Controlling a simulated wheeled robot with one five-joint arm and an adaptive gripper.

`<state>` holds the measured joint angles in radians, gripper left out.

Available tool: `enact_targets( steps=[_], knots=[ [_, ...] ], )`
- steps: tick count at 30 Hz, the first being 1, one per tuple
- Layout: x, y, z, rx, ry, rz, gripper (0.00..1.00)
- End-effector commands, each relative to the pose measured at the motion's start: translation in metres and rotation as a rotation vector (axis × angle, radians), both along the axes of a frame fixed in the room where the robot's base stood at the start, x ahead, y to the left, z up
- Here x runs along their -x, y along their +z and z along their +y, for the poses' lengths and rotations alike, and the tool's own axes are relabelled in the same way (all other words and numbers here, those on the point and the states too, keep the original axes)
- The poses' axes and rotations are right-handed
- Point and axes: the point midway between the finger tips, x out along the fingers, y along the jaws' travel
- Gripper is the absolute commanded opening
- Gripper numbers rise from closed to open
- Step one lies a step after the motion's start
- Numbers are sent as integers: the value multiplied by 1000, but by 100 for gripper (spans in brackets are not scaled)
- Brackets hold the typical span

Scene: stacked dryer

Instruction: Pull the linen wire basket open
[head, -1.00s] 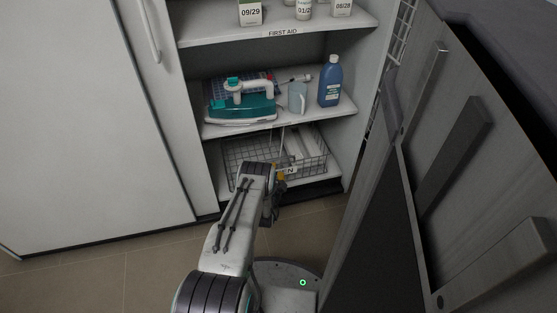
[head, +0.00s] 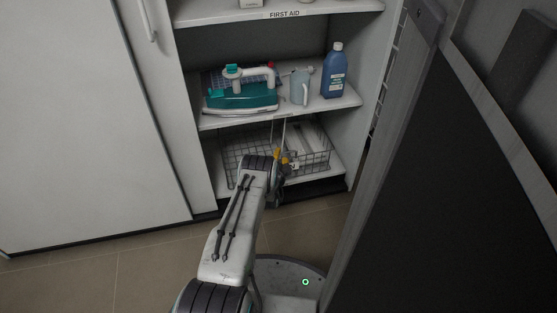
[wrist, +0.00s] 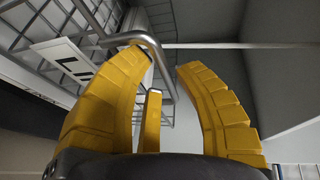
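The linen wire basket (head: 318,160) is a grey mesh basket on the lowest cabinet shelf, holding pale items. A bent metal handle (wrist: 158,58) runs past the left fingertip into the gap between the fingers. My gripper (head: 281,160) is at the basket's front; its yellow fingers (wrist: 162,72) are spread, with a clear gap to the right finger. Whether the left finger touches the handle I cannot tell.
The middle shelf above (head: 300,107) holds a teal iron-like appliance (head: 243,98), a clear jug (head: 301,87) and a blue bottle (head: 333,72). An open grey door (head: 385,165) stands close on the right. A closed white door (head: 85,130) is on the left.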

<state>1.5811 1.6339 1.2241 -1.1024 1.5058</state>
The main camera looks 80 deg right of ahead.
Motion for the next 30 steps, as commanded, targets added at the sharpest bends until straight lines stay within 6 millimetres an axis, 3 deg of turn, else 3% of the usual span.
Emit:
enact_targets(
  steps=[14,24,30],
  knots=[
    [0,0,-5,-1,0,0,30],
    [0,-1,-4,-1,0,0,0],
    [0,-1,-4,-1,0,0,0]
  ],
)
